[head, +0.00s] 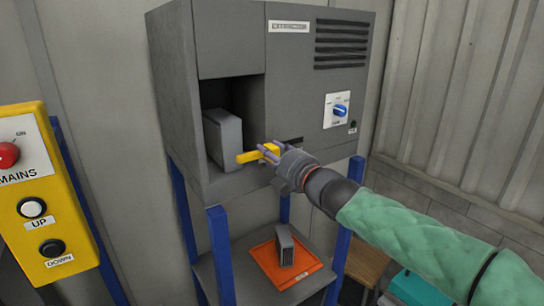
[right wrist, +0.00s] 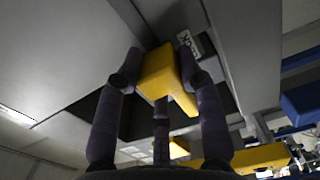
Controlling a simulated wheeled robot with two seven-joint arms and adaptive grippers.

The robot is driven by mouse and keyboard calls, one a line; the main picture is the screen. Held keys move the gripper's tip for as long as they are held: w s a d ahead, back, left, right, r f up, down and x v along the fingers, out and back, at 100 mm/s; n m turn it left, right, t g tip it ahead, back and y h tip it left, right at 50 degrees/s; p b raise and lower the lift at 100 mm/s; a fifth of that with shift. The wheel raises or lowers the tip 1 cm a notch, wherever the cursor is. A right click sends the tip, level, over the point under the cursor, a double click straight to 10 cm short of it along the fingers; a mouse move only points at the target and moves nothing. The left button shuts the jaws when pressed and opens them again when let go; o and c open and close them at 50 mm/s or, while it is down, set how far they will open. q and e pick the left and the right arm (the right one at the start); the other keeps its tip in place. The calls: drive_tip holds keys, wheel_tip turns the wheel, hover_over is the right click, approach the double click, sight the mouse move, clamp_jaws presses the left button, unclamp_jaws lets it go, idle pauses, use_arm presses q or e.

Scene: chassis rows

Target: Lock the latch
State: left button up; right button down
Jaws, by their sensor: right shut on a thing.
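The yellow latch (head: 247,157) sits at the front of the grey cabinet (head: 290,90), by the lower right edge of an open bay. My right gripper (head: 268,152) is shut on the latch, its arm coming in from the right. In the right wrist view the purple-grey fingers (right wrist: 160,85) stand on both sides of the yellow latch (right wrist: 158,65). A grey box-shaped module (head: 223,138) stands in the bay, to the left of the latch. The fingers partly hide the latch. My left gripper is not in view.
A yellow control box (head: 60,190) with a red knob and two buttons stands at the left. A blue dial (head: 341,110) is on the cabinet's right side. Below, an orange mat (head: 262,258) bears a second grey module (head: 285,249), between blue posts (head: 220,255).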

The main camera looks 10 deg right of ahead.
drive_tip(key=shift+a+f, duration=0.1)
drive_tip(key=shift+f, duration=0.4)
drive_tip(key=c, duration=0.8)
unclamp_jaws()
drive_tip(key=shift+w, duration=0.1)
drive_tip(key=shift+c, duration=0.2)
drive_tip(key=shift+r, duration=0.1)
